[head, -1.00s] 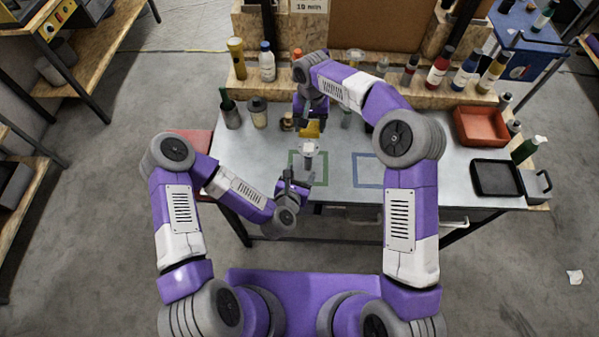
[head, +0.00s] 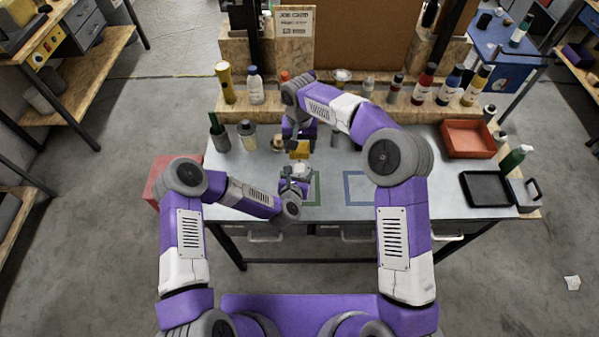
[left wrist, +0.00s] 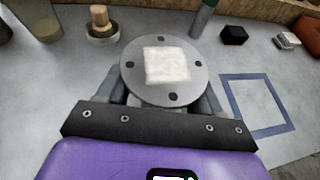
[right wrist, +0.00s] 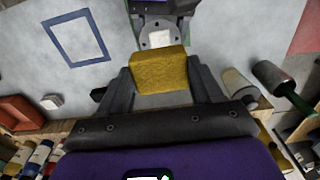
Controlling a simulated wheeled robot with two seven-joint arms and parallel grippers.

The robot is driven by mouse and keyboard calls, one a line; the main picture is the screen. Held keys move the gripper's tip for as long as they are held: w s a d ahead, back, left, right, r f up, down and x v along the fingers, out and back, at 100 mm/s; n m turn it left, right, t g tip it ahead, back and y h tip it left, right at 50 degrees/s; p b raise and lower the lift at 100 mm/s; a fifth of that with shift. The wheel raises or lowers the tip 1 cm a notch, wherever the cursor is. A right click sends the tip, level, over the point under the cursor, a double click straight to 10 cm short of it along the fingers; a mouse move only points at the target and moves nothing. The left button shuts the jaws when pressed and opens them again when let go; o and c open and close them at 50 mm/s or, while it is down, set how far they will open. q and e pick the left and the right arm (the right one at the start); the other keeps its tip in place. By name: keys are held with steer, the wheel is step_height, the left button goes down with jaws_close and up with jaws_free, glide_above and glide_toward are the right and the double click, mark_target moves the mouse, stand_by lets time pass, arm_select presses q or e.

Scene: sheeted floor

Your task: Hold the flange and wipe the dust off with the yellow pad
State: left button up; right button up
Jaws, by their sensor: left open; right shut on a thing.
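The flange (left wrist: 133,65) is a round grey metal disc with bolt holes and a square white dust patch (left wrist: 166,64) in its middle. In the head view the flange (head: 302,168) is small, near the green outlined square. My left gripper (head: 292,184) is open at its near side; in the left wrist view its fingers lie on either side, partly hidden under the disc. My right gripper (head: 298,143) is shut on the yellow pad (right wrist: 160,70), just beyond the flange. The pad (head: 300,149) appears apart from the flange, though the gap is hard to judge.
A blue outlined square (head: 362,188) lies empty to the right. A red tray (head: 467,138) and a black tray (head: 486,189) stand at the bench's right. Bottles line the back shelf. A wooden-handled item in a small dish (left wrist: 102,28) sits beyond the flange.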

arm_select(q)
steer(key=shift+w, duration=0.15)
jaws_close()
stand_by(0.4)
